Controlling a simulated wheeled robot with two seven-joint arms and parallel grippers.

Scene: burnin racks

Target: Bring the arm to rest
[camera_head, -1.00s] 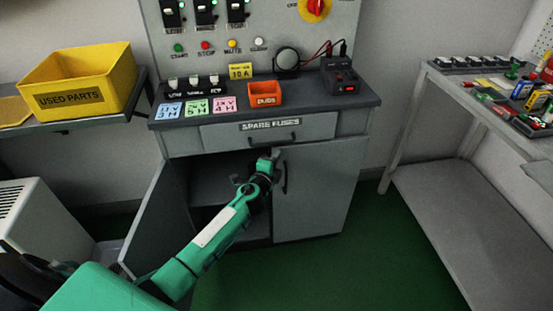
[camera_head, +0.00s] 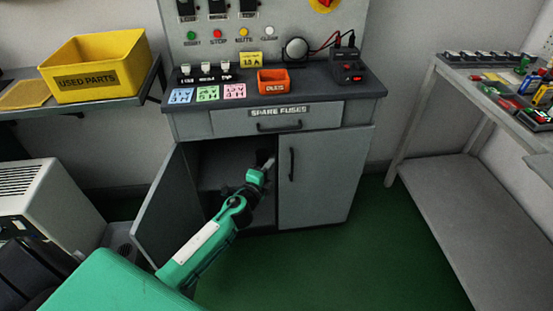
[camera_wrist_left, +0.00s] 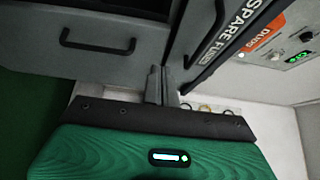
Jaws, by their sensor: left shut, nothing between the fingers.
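My left arm comes in from the lower left of the head view. Its gripper (camera_head: 268,163) is in front of the cabinet's open left half, close to the inner edge of the right door (camera_head: 318,180). In the left wrist view the gripper (camera_wrist_left: 160,75) has its fingers together with nothing between them. The left cabinet door (camera_head: 165,212) stands swung open, and the right door is closed. The cabinet inside (camera_head: 225,165) is dark and partly hidden by my arm. My right gripper is not in view.
Above the doors is a closed drawer labelled SPARE FUSES (camera_head: 225,124). An orange bin (camera_head: 273,85) sits on the cabinet top. A yellow USED PARTS box (camera_head: 95,80) stands on the left shelf. A workbench (camera_head: 440,200) is at right. Green floor (camera_head: 360,265) is clear between.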

